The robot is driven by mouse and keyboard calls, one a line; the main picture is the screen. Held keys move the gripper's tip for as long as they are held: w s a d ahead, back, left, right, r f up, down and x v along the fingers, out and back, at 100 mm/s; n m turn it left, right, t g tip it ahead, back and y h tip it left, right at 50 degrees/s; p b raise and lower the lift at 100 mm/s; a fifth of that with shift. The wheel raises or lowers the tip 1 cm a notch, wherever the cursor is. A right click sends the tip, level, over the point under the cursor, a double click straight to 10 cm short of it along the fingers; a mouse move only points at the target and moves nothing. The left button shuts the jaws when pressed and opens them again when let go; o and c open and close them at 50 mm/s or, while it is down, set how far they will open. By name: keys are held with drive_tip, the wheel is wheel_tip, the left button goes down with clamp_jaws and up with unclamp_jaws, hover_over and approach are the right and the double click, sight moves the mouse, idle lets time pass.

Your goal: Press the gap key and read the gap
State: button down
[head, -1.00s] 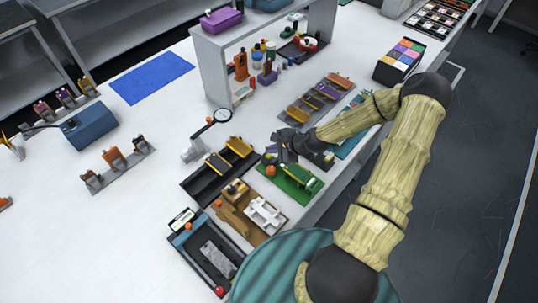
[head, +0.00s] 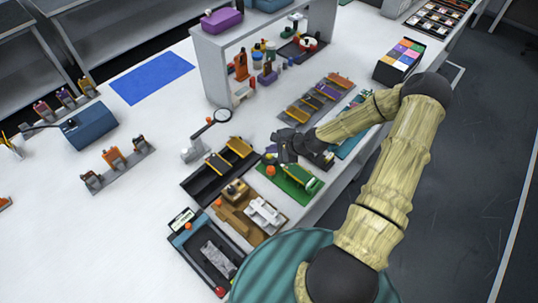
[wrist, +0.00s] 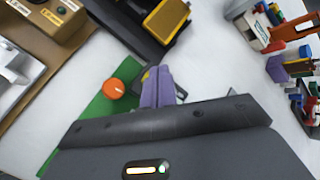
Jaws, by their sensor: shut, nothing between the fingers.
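My gripper (head: 271,155) is shut and empty above the far edge of a green board (head: 300,190). In the wrist view its purple fingers (wrist: 157,72) are together, beside an orange round knob (wrist: 114,88) on the green board (wrist: 88,128). The knob also shows in the head view (head: 270,170); the fingers look apart from it. A green block with yellow (head: 297,174) lies on the board. A dark device (head: 205,255) at the lower left has a small display (head: 182,219), an orange button (head: 188,227) and a red knob (head: 220,291). I cannot tell which is the gap key; no reading is legible.
A black tray (head: 205,185) with yellow-topped blocks and a brown fixture (head: 230,222) stand close to the green board.

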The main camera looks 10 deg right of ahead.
drive_tip(key=shift+f, duration=0.15)
drive_tip(key=shift+f, duration=0.25)
drive_tip(key=shift+f+b, duration=0.45)
drive_tip(key=shift+f, duration=0.05)
idle(0.8)
idle(0.4)
drive_tip(key=shift+r+p, duration=0.85)
drive_tip(key=shift+r, duration=0.1)
wheel_tip(320, 180, up, 5)
drive_tip(key=p, duration=0.4)
drive_tip(key=shift+s, duration=0.1)
idle(0.6)
